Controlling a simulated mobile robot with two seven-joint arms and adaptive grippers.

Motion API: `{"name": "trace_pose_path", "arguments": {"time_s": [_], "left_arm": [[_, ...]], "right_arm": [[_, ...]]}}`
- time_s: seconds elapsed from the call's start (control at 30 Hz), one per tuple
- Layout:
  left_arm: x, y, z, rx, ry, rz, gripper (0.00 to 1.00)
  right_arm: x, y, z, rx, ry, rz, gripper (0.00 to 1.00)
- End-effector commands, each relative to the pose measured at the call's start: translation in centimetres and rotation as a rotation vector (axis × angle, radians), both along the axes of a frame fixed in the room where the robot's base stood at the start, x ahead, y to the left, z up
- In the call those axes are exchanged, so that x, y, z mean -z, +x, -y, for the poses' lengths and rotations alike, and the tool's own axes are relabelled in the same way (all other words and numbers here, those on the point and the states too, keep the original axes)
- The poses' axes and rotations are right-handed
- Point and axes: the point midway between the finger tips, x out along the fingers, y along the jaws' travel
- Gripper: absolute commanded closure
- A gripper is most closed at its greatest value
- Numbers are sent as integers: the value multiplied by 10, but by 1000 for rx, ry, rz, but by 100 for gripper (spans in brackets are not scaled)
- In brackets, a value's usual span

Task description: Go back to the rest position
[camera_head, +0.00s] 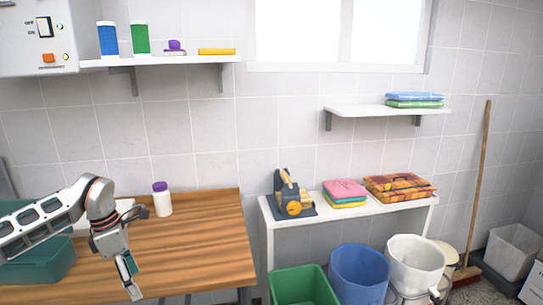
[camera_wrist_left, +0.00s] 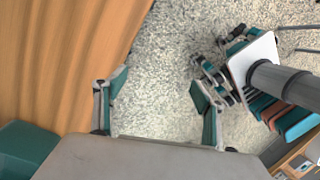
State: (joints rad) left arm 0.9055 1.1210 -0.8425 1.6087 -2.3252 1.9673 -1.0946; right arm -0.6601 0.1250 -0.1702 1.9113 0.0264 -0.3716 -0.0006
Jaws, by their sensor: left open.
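My left gripper (camera_head: 130,276) hangs fingers-down over the front of the wooden table (camera_head: 205,235) in the head view. In the left wrist view the left gripper (camera_wrist_left: 158,88) is open, its two fingers wide apart with nothing between them. Below it are the speckled floor (camera_wrist_left: 170,50) and the edge of the wooden table (camera_wrist_left: 70,50). My right gripper cannot be made out in either view.
A white bottle with a purple cap (camera_head: 162,200) stands on the table beyond the gripper. A teal bin (camera_head: 45,262) is at the left. Green (camera_head: 303,288), blue (camera_head: 358,278) and white (camera_head: 416,262) bins stand at the right. The table's right part is clear.

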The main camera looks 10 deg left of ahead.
Motion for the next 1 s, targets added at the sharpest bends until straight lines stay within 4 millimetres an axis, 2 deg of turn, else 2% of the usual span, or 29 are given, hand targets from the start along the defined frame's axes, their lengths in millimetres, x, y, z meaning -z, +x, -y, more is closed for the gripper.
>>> {"name": "trace_pose_path", "arguments": {"time_s": [0.03,0.17,0.27,0.3,0.4,0.5,0.53,0.63,0.7,0.77,0.87,0.97,1.0], "left_arm": [[15,-1,27,23,-61,-3,30],[43,-5,103,52,-255,5,30],[59,-14,174,39,-457,0,30],[62,-19,205,19,-552,-7,30],[60,-31,276,-75,-805,-32,30],[47,-37,328,-228,-1051,-76,30],[42,-38,340,-285,-1122,-92,30],[28,-35,366,-509,-1344,-162,30],[23,-30,371,-696,-1482,-220,30],[24,-24,368,-875,-1585,-278,30],[42,-17,351,-1206,-1722,-382,30],[78,-20,324,-1572,-1804,-495,30],[98,-25,312,-1727,-1820,-541,30]], "right_arm": [[0,0,-1,0,2,-1,100],[-3,4,-5,2,10,8,100],[-5,7,-9,3,17,12,100],[-5,6,-9,3,17,11,100],[-4,5,-8,3,16,9,100],[-4,5,-7,3,14,9,100],[-4,5,-7,3,14,9,100],[-3,5,-5,2,10,9,100],[-3,4,-4,0,6,8,100],[-2,4,-2,-2,3,6,100],[-2,3,1,-3,-3,7,100],[-2,3,1,-2,-4,6,100],[-2,3,1,-2,-4,6,100]]}}
